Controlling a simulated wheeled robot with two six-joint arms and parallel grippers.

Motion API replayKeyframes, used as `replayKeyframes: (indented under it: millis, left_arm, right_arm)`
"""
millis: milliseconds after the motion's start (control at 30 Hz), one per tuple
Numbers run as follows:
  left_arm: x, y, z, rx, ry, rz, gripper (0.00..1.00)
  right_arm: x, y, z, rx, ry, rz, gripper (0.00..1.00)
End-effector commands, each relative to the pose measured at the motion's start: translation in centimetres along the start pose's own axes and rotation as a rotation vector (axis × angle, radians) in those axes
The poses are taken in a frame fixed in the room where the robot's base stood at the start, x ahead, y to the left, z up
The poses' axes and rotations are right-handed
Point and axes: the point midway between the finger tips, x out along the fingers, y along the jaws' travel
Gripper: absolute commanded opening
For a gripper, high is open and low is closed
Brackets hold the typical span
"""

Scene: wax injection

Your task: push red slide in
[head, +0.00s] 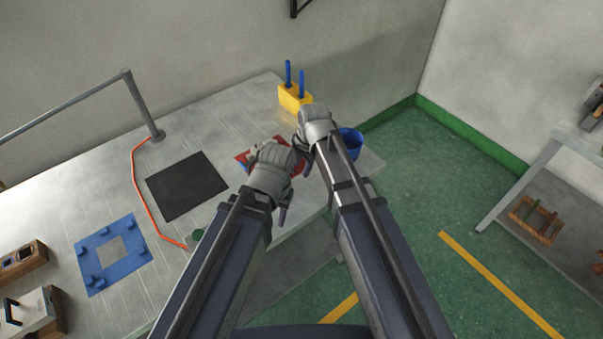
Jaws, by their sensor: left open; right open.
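A red piece (297,167), which looks like the red slide, lies at the right part of the metal table, mostly hidden behind my grippers. A red and blue part (243,159) shows just left of my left gripper. My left gripper (273,170) is open over the red piece, in front of it. My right gripper (309,133) is open just above and to the right, close to the left one. Whether either finger touches the red piece is hidden.
A yellow block with blue pegs (294,97) stands behind the grippers. A blue cup (351,142) is right, near the table edge. A black mat (187,186), orange cord (139,190) and blue plate (91,244) lie left. The table (200,125) is bare behind the mat.

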Motion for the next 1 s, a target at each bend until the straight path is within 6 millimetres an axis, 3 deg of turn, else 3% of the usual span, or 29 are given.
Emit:
replayKeyframes:
  millis: [67, 367, 767, 1000]
  left_arm:
    - [0.8, 0.08, -0.05, 0.0, 0.0, 0.0, 0.42]
    - [0.74, 0.07, -0.04, 0.0, 0.0, 0.0, 0.42]
    - [0.75, 0.07, -0.04, 0.0, 0.0, 0.0, 0.42]
    - [0.75, 0.07, -0.04, 0.0, 0.0, 0.0, 0.42]
  right_arm:
    - [0.82, -0.02, 0.0, 0.0, 0.0, 0.0, 0.45]
    - [0.76, 0.02, -0.01, 0.0, 0.0, 0.0, 0.45]
    - [0.77, 0.01, -0.01, 0.0, 0.0, 0.0, 0.0]
    - [0.77, 0.01, -0.02, 0.0, 0.0, 0.0, 0.0]
